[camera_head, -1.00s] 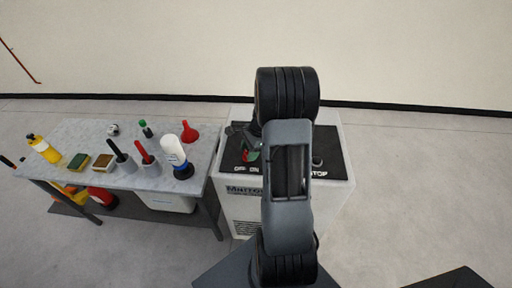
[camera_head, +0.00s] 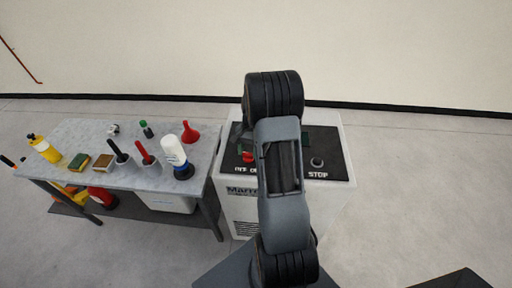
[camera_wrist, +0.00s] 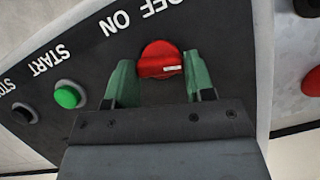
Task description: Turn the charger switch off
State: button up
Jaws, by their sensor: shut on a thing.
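The charger is a white cabinet (camera_head: 240,211) with a black top panel (camera_head: 340,170). Its red round switch (camera_wrist: 160,60) sits beside the OFF and ON labels in the wrist view, with a small white mark on it. The switch also shows as a red spot in the head view (camera_head: 249,157), left of my arm. My gripper (camera_wrist: 159,76) has its green fingers on either side of the red switch and is shut on it. In the head view my arm covers the middle of the panel and hides most of the gripper.
A green START button (camera_wrist: 67,96) and a dark button (camera_wrist: 23,113) lie left of the switch in the wrist view. A grey table (camera_head: 75,141) with bottles, sponges and a red funnel (camera_head: 190,131) stands left of the charger. The floor on the right is open.

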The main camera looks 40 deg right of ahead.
jog(key=shift+n+g+h, duration=0.3)
jog(key=shift+n+g, duration=0.1)
jog(key=shift+n, duration=0.7)
jog(key=shift+a, duration=0.1)
jog(key=o, duration=0.9)
jog(key=shift+w+r, duration=0.15)
jog(key=shift+r, duration=0.2)
jog(key=v, duration=0.9)
jog(key=d+b+v, duration=0.1)
jog(key=v, duration=0.3)
jog(key=shift+s+r, duration=0.15)
jog(key=shift+s, duration=0.15)
